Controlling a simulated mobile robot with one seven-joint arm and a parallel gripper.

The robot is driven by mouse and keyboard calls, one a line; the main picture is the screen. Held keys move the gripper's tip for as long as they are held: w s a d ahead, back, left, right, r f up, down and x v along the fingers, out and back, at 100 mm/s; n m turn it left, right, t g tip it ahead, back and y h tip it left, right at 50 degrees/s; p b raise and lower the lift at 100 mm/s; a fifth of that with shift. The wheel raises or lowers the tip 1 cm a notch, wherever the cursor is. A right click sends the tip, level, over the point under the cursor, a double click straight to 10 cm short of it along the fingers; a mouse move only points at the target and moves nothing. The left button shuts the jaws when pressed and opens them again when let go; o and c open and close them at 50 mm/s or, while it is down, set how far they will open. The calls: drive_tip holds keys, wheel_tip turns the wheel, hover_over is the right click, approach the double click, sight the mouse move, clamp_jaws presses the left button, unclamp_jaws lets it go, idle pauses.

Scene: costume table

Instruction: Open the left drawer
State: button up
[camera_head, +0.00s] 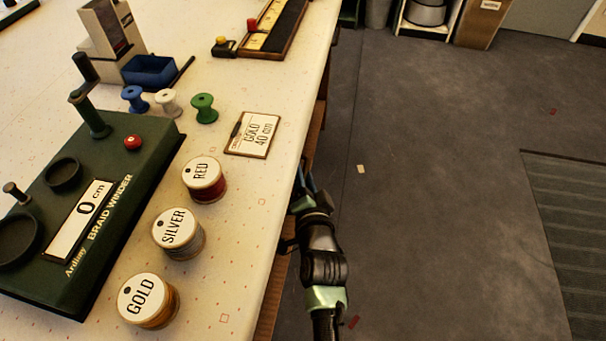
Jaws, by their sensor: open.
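My gripper (306,180) is beside the right edge of the white table (236,262), a little below the level of its top. The jaws are open, with the fingertips partly hidden by the table edge. The left drawer's front and handle cannot be made out; the tabletop overhangs that side. Only strips of brown wood (272,300) show under the edge. I cannot tell whether the gripper touches a handle.
On the table are a green braid winder (120,190), spools marked red (207,188), silver (184,243) and gold (155,312), a "GOLD 40 cm" card (254,134) and a blue bin (150,71). The grey floor (430,180) to the right is mostly clear.

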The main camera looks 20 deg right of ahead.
clamp_jaws()
idle(1.4)
